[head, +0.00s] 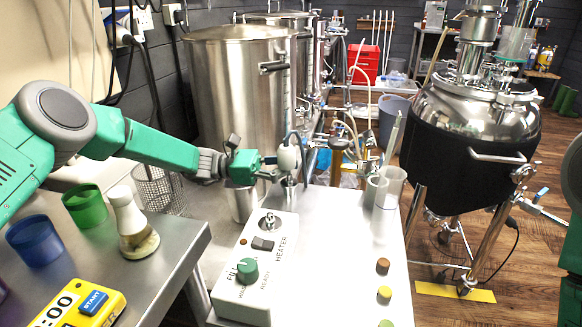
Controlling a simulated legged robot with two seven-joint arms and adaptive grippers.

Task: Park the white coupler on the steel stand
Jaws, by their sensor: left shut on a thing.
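The white coupler (289,157) is a small pale rounded piece above the far end of the steel bench, near the middle of the head view. My left gripper (274,173) reaches in from the left and is shut on it. The gripper partly hides the coupler's lower side. A narrow steel upright that looks like the steel stand (290,193) shows directly below the coupler. I cannot tell whether the two touch.
A control box (257,262) with a green knob stands on the steel bench (345,270). A steel cup (241,203) is just left of the coupler. A flask (132,228) and blue and green cups are on the left table.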

